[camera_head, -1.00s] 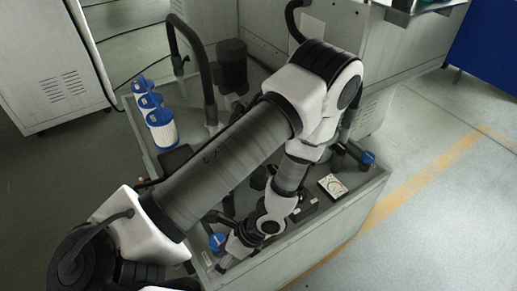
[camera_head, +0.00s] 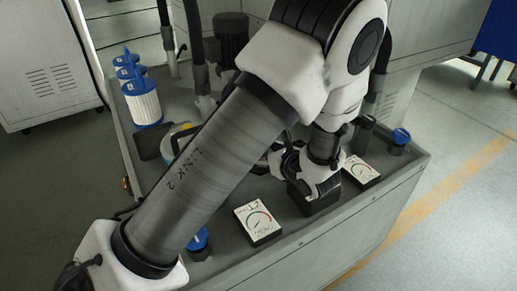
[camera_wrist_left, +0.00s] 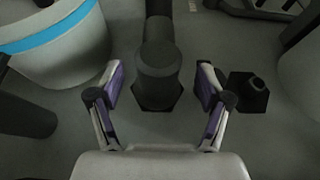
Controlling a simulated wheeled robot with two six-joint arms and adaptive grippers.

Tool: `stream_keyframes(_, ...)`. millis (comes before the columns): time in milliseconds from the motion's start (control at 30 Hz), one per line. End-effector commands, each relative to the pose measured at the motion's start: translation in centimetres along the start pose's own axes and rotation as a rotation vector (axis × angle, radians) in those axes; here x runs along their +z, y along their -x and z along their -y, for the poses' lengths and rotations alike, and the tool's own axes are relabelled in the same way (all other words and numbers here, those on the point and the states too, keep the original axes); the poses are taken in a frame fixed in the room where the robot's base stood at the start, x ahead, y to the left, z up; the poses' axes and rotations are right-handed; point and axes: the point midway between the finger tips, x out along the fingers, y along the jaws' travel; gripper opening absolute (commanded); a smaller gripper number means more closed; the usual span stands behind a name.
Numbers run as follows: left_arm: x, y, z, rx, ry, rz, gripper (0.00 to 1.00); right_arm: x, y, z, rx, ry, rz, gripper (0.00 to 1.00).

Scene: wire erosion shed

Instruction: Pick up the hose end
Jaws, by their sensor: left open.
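In the left wrist view a dark, blunt cylinder, which looks like the hose end (camera_wrist_left: 158,64), stands over a dark hexagonal base. A dark tube runs up behind it. My left gripper (camera_wrist_left: 160,100) is open, with its purple-padded fingers on either side of the cylinder's lower part. Gaps show on both sides, and I see no contact. In the head view my left wrist is over the tank top, and my own arm mostly hides the left gripper (camera_head: 276,158). I cannot make out the hose end there. My right gripper is not in view.
A second hexagonal base (camera_wrist_left: 247,92) stands right of the fingers. A white drum with a blue band (camera_wrist_left: 65,35) is close on the left. Blue-capped filters (camera_head: 144,102), a dial gauge (camera_head: 257,222), another gauge (camera_head: 361,171) and blue knobs (camera_head: 400,137) stand on the tank top.

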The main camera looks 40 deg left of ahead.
Motion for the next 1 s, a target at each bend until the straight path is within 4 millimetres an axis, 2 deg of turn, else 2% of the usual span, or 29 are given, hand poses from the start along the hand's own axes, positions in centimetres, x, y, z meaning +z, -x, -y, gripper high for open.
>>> stream_keyframes(33,-0.4,-1.2,-0.2,0.004,0.005,-0.005,0.78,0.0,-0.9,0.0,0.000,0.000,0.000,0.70)
stream_keyframes(133,-0.3,-2.8,-0.2,0.004,0.003,-0.004,0.78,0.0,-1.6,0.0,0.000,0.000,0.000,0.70)
stream_keyframes(400,0.1,-3.3,-0.2,0.001,0.000,-0.001,0.78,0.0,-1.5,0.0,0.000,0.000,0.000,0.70)
stream_keyframes(467,0.1,-3.3,-0.2,0.001,0.000,-0.001,0.60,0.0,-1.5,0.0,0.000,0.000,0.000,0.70)
stream_keyframes(500,0.1,-3.2,-0.2,0.001,0.000,-0.002,0.46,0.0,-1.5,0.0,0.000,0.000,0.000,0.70)
stream_keyframes(633,0.1,-3.2,-0.2,0.001,0.000,-0.002,0.00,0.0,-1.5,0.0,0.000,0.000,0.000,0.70)
stream_keyframes(900,0.2,-3.2,-0.1,0.001,0.002,0.000,0.00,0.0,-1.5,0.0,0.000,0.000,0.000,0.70)
stream_keyframes(1000,0.8,-2.9,-0.1,0.000,0.003,0.000,0.00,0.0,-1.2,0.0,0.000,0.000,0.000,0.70)
